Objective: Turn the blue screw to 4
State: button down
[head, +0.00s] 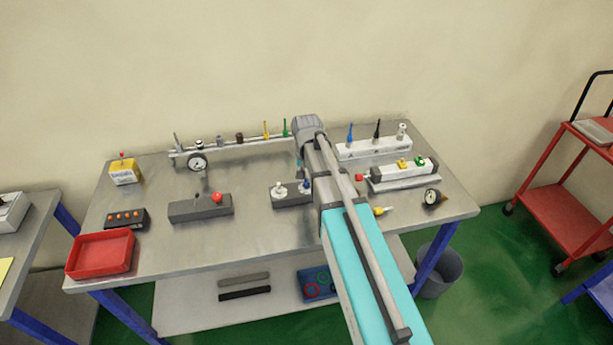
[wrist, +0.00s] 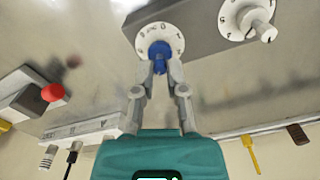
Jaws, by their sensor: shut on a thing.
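The blue screw (wrist: 159,50) stands in the middle of a round white dial (wrist: 144,36) with dark marks in the wrist view. The dial sits on a dark grey block (wrist: 205,14). My gripper (wrist: 160,68) has both fingertips shut on the blue screw from opposite sides. The marks are too small and blurred for me to tell the screw's setting. In the head view the blue screw (head: 307,184) shows at the right of the grey block (head: 289,200); my arm hides most of the gripper there.
A second white dial with a white knob (wrist: 265,30) is on the same block. A white block with several plugs (head: 372,149) stands behind right, and a gauge rail (head: 230,149) behind left. A grey block with a red ball (head: 217,197) is left. Bare table lies between them.

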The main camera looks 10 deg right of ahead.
jog(key=shift+s, duration=0.15)
jog(key=c, duration=0.7)
grip_release()
jog(key=shift+n, duration=0.4)
